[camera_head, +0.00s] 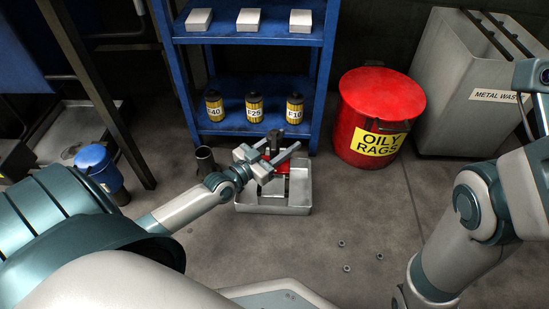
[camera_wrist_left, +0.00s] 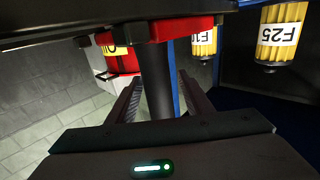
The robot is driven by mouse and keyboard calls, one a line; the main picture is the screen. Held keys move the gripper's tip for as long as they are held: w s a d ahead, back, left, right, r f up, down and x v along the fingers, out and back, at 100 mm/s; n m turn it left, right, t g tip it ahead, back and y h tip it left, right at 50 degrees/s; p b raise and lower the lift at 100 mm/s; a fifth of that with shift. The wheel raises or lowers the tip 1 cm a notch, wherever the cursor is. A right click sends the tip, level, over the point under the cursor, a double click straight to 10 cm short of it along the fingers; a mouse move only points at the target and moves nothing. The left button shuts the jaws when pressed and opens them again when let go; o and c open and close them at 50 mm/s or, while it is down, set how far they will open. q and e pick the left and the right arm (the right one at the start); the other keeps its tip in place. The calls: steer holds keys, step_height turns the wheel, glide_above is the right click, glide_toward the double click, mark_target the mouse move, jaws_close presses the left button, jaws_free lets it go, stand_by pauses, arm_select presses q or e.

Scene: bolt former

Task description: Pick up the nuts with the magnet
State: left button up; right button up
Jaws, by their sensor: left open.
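Several small grey nuts (camera_head: 347,268) lie on the concrete floor in the head view, right of the shallow grey tray (camera_head: 298,205). A tool with a dark upright handle and red parts, seemingly the magnet (camera_head: 281,168), stands at the tray and is partly hidden by my left gripper (camera_head: 280,147). In the left wrist view its dark handle (camera_wrist_left: 157,75) rises between the two fingers of my left gripper (camera_wrist_left: 158,97). The fingers are open, one on each side; whether either touches it is unclear. My right arm shows at the right, but its gripper does not.
A blue shelf (camera_head: 261,128) with yellow filter cans stands behind the tray. A red oily rags bin (camera_head: 375,100) and a grey metal waste bin (camera_head: 470,80) stand at the right. A dark cylinder (camera_head: 205,160) is left of the tray. The floor around the nuts is clear.

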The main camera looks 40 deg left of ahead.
stand_by(0.3)
arm_select(q)
steer(key=shift+c, duration=0.7)
jaws_close()
steer(key=shift+r, duration=0.1)
